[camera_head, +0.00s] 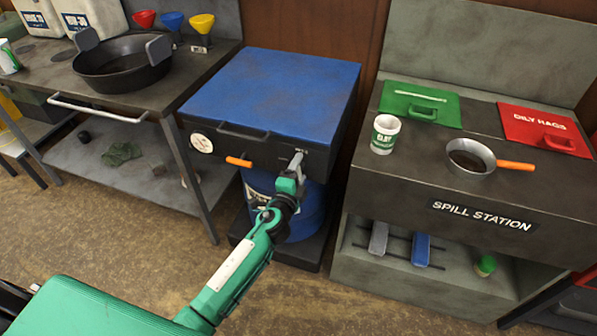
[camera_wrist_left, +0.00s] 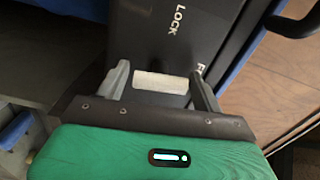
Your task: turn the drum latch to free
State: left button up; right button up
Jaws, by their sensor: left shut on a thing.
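The drum station with a blue lid (camera_head: 275,90) stands in the middle of the head view, over a blue drum (camera_head: 305,215). My left gripper (camera_head: 296,165) is at the right part of its dark front face. In the left wrist view, a pale bar, the drum latch (camera_wrist_left: 161,82), lies between the fingers of my left gripper (camera_wrist_left: 160,88), which is shut on it. The word LOCK and the start of a word with F show on the dark panel near it; the second word is partly hidden by a finger. My right gripper is not in view.
An orange handle (camera_head: 238,161) and a round dial (camera_head: 202,143) are on the same front face, below a dark bar handle (camera_head: 243,130). A bench with a black pan (camera_head: 120,75) stands left. The spill station (camera_head: 480,215) stands right, with a cup (camera_head: 385,135) and a saucepan (camera_head: 470,160).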

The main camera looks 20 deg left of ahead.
pick_arm(q)
jog(key=shift+m, duration=0.5)
jog(key=shift+f, duration=0.1)
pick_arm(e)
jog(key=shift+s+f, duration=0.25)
pick_arm(q)
jog(key=shift+m, duration=0.3)
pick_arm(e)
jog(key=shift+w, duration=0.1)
pick_arm(q)
jog(key=o, duration=0.9)
jog(key=shift+s, duration=0.1)
jog(key=s+b, duration=0.1)
jog(key=s, duration=1.2)
jog(key=shift+s+a, duration=0.2)
jog(key=shift+s, duration=0.2)
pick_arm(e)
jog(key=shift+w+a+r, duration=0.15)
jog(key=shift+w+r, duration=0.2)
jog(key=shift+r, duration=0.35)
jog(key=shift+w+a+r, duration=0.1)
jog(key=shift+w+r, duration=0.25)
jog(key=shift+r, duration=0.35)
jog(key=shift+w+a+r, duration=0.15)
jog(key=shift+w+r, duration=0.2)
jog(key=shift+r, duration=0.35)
